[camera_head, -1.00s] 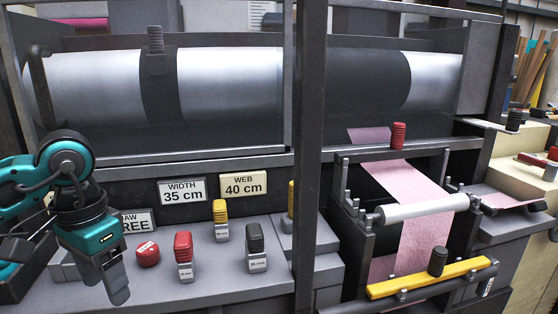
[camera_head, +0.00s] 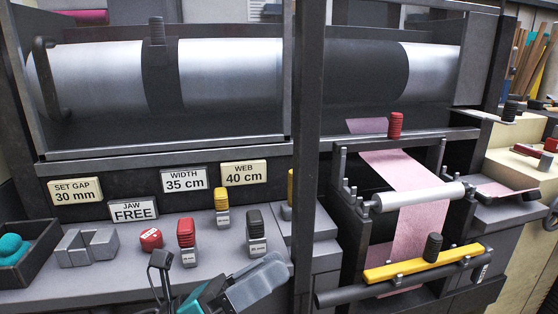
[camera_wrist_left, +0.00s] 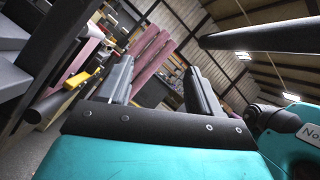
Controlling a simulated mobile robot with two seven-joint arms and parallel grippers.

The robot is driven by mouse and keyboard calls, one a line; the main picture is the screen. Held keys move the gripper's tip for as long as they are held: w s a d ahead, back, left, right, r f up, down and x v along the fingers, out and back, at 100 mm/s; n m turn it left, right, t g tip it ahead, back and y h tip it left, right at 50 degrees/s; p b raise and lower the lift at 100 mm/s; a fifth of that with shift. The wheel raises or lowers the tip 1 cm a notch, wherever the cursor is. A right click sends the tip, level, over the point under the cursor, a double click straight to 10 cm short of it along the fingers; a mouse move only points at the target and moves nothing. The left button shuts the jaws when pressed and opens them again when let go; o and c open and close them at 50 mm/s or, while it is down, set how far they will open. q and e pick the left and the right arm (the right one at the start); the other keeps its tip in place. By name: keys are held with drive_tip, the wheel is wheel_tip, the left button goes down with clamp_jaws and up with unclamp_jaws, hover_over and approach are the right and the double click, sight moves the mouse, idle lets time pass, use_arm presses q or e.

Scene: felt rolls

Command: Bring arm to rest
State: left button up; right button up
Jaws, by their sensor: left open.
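My left gripper (camera_head: 212,268) is at the bottom middle of the head view, low in front of the grey bench. Its dark fingers are spread, and its teal body is mostly cut off by the lower edge. In the left wrist view the two grey fingers (camera_wrist_left: 160,82) stand apart with nothing between them. No right arm or gripper shows.
The grey bench (camera_head: 110,286) holds a red button (camera_head: 150,239) and red (camera_head: 186,233), yellow (camera_head: 222,202) and black (camera_head: 255,226) handled blocks near the gripper. A dark post (camera_head: 308,150) and the pink web's frame, with a yellow bar (camera_head: 424,264), stand to the right.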

use_arm(q)
drive_tip(key=w+a+f+n+t+y, duration=0.2)
drive_tip(key=a+f+n+t+y, duration=0.3)
drive_tip(key=n, duration=0.7)
drive_tip(key=w+a+f+n+t+y, duration=0.15)
drive_tip(key=f+n+t+y, duration=0.4)
drive_tip(key=n, duration=0.75)
drive_tip(key=s+a+f+n+g+y, duration=0.3)
drive_tip(key=s+f+n+g+y, duration=0.15)
drive_tip(key=f+n, duration=0.35)
drive_tip(key=s+a+f+n+g+y, duration=0.3)
drive_tip(key=s+f+n, duration=0.25)
drive_tip(key=f, duration=0.45)
drive_tip(key=s+a+r+n+y+p, duration=0.1)
drive_tip(key=s+a+r+p, duration=0.1)
drive_tip(key=r+p, duration=0.8)
drive_tip(key=a+p, duration=0.1)
drive_tip(key=p, duration=0.5)
drive_tip(key=shift+s+a+r, duration=0.15)
drive_tip(key=shift+r, duration=0.15)
use_arm(e)
drive_tip(key=s+d+r, duration=0.1)
drive_tip(key=d+r, duration=0.2)
drive_tip(key=r, duration=0.8)
drive_tip(key=shift+s+r+h, duration=0.25)
drive_tip(key=shift+h, duration=0.15)
use_arm(q)
drive_tip(key=shift+n, duration=0.25)
use_arm(e)
drive_tip(key=shift+s, duration=0.1)
